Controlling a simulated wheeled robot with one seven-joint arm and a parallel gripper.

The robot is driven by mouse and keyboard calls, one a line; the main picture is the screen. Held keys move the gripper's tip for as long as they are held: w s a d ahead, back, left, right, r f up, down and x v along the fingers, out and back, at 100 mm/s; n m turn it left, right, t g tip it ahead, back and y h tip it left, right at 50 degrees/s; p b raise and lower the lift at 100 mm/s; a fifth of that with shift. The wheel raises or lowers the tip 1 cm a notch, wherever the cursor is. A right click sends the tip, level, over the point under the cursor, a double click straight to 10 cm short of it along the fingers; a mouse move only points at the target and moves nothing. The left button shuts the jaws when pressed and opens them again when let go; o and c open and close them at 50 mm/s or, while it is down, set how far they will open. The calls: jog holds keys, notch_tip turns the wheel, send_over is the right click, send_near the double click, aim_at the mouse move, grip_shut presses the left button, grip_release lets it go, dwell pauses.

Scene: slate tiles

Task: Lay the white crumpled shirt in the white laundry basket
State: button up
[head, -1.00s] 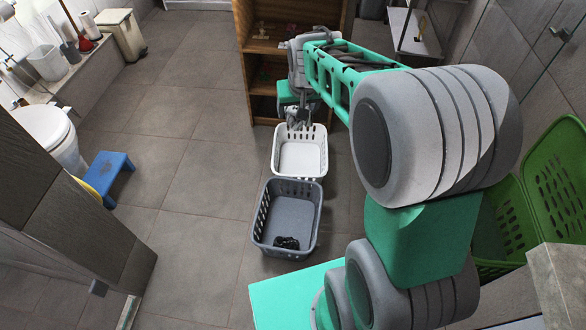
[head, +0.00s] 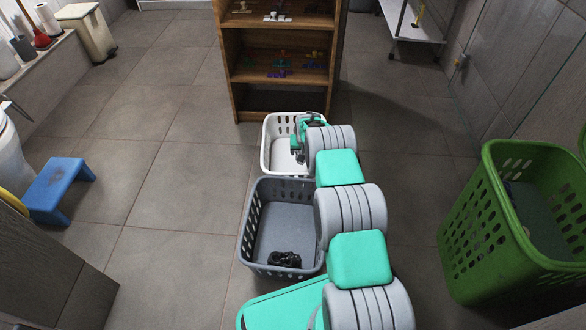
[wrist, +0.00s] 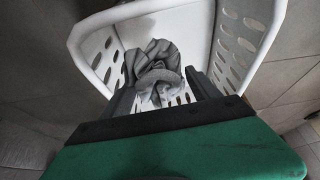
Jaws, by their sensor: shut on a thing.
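The white crumpled shirt (wrist: 154,66), greyish in the shade, is bunched between the fingertips of my gripper (wrist: 162,92) in the wrist view. My gripper is shut on it. The white laundry basket (wrist: 92,50) with slotted walls surrounds the shirt in that view; whether the shirt touches its floor I cannot tell. In the head view the white basket (head: 269,148) stands on the floor before the shelf, and my gripper (head: 295,147) is at its right part, mostly hidden by my arm. The shirt is hidden there.
A grey basket (head: 250,215) with a black item (head: 285,259) stands just in front of the white one. A green basket (head: 490,225) is at right, a wooden shelf (head: 237,75) behind, a blue stool (head: 60,185) at left. Floor left of the baskets is clear.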

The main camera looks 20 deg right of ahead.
notch_tip(320, 180, down, 12)
jog(key=b, duration=0.5)
jog(key=shift+w+f, duration=0.15)
jog(key=shift+f, duration=0.25)
jog(key=shift+f, duration=0.1)
jog(key=shift+f, duration=0.4)
jog(key=o, duration=1.6)
jog(key=shift+f, duration=0.15)
jog(key=shift+c, duration=0.2)
